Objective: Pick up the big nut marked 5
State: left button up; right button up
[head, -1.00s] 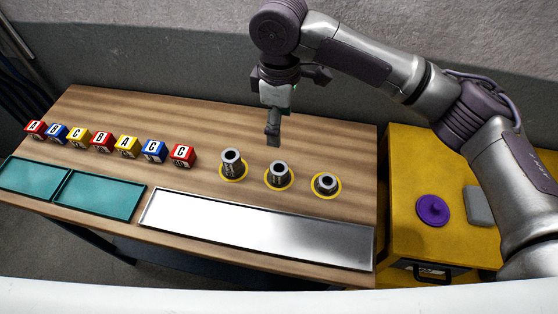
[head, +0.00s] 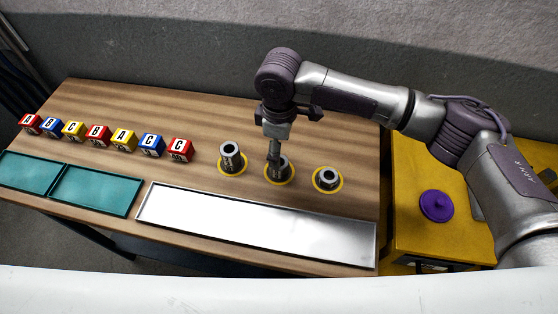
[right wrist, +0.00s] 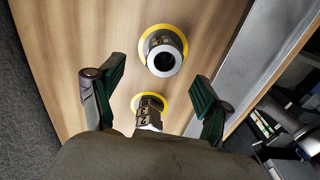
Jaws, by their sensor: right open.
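Three grey metal nut pieces with open tops stand on yellow rings in the head view: a left one (head: 231,155), a middle one (head: 281,171) and a right, shorter one (head: 327,179). My right gripper (head: 274,157) is open, pointing down at the middle one and partly covering it. In the right wrist view its fingers (right wrist: 157,100) are spread on either side of a metal piece (right wrist: 149,108), whose side marks look like 3 and 2. Another metal piece (right wrist: 164,54) stands beyond the fingers. I cannot make out a 5. My left gripper is not in view.
A shiny empty tray (head: 250,225) lies in front of the nuts. Lettered blocks (head: 97,134) stand in a row at the left, behind teal trays (head: 95,190). A yellow cabinet (head: 415,190) with a purple knob (head: 436,206) stands at the right.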

jog(key=f, duration=0.1)
jog(key=f+p, duration=0.1)
jog(key=f, duration=0.1)
jog(key=shift+s+f, duration=0.3)
jog(key=shift+f, duration=0.45)
jog(key=shift+r, duration=0.1)
jog(key=c, duration=1.4)
